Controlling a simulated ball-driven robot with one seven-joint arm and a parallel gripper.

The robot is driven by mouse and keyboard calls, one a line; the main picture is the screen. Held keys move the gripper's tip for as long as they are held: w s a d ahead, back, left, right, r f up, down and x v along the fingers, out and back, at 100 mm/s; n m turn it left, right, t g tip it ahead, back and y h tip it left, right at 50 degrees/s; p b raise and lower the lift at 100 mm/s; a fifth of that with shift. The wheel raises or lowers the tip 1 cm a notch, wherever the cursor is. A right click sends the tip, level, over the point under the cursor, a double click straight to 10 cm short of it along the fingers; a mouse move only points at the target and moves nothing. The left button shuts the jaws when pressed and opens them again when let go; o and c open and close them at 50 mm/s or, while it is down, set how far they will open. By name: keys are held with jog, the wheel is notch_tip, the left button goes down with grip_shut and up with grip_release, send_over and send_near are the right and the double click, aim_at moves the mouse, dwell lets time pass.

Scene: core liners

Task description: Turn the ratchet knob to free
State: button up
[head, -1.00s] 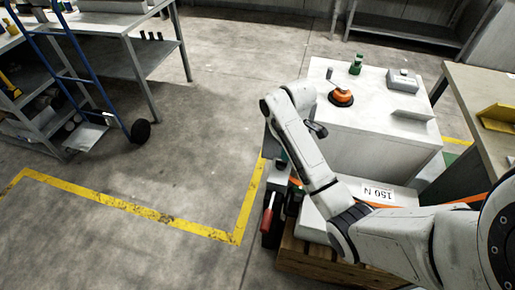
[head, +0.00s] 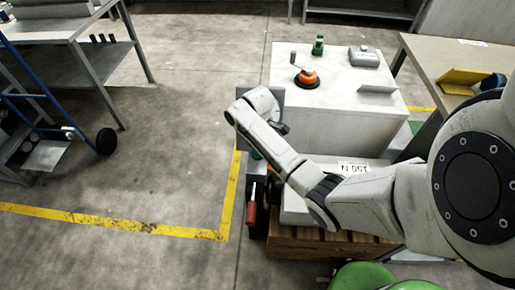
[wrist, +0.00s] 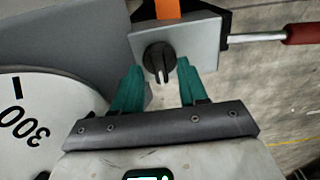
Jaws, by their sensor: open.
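The ratchet knob (wrist: 158,60) is a small black round knob with a raised grip bar, on the face of a grey metal block (wrist: 205,42). The bar stands roughly upright in the wrist view. My gripper (wrist: 159,66) is open, its two green fingers on either side of the knob's lower part, with gaps showing. I cannot tell whether the fingertips reach the knob's depth. An orange strap (wrist: 167,9) runs into the block's top. A rod with a red handle (wrist: 303,33) sticks out to the right. In the head view the knob is hidden, and the red handle (head: 251,212) shows below my wrist.
A white dial (wrist: 28,125) marked 300 is at the left in the wrist view. In the head view, a 150 N label (head: 353,168) is behind my arm, above a wooden pallet (head: 325,243). A white cabinet (head: 340,125) stands behind. Open floor lies left.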

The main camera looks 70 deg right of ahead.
jog(key=shift+f, duration=0.55)
grip_shut()
